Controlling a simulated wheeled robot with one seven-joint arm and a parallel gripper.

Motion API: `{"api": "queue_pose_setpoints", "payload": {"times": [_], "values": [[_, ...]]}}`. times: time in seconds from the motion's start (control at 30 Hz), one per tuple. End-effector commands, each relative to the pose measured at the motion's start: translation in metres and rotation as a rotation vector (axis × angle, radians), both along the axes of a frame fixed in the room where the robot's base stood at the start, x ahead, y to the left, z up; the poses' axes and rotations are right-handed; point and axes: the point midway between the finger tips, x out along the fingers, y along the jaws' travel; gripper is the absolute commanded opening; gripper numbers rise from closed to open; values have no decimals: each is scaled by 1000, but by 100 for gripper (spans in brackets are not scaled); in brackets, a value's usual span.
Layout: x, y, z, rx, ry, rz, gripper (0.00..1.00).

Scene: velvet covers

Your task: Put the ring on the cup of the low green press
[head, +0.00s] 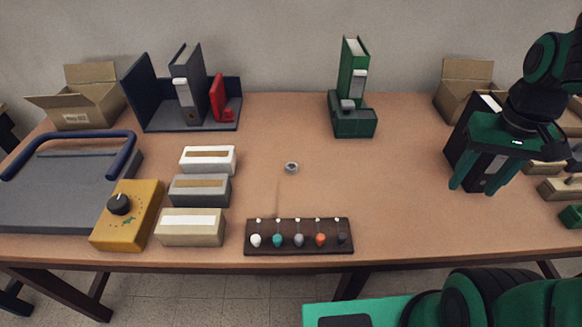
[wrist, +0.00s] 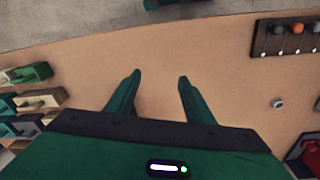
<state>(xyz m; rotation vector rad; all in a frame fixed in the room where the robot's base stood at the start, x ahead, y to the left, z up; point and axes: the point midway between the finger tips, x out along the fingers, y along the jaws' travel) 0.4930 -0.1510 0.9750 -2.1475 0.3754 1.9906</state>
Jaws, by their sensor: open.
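The ring (head: 291,168) is a small grey loop lying flat on the table, left of centre; it also shows in the wrist view (wrist: 278,103). The green press (head: 353,121) stands at the back of the table, with a low base and a tall upright body behind. A small grey piece on its base looks like the cup (head: 347,104); its opening is too small to make out. My gripper (head: 472,187) is open and empty at the right, fingers pointing down, well apart from ring and press. In the wrist view its fingertips (wrist: 159,76) are spread over bare table.
A dark board with coloured knobs (head: 299,249) lies at the front edge. Swatch boxes (head: 201,189) and a yellow dial box (head: 128,215) are at left. A black block (head: 462,140) stands behind my gripper. A red press (head: 218,95) is back left.

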Motion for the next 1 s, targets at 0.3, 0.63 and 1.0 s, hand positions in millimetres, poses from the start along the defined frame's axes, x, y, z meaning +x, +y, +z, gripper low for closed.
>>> {"api": "queue_pose_setpoints", "payload": {"times": [0.3,0.63,1.0], "values": [[155,184,-23,-6,-194,664,48],[180,319,-40,88,-308,958,48],[193,334,-81,90,-311,966,48]]}}
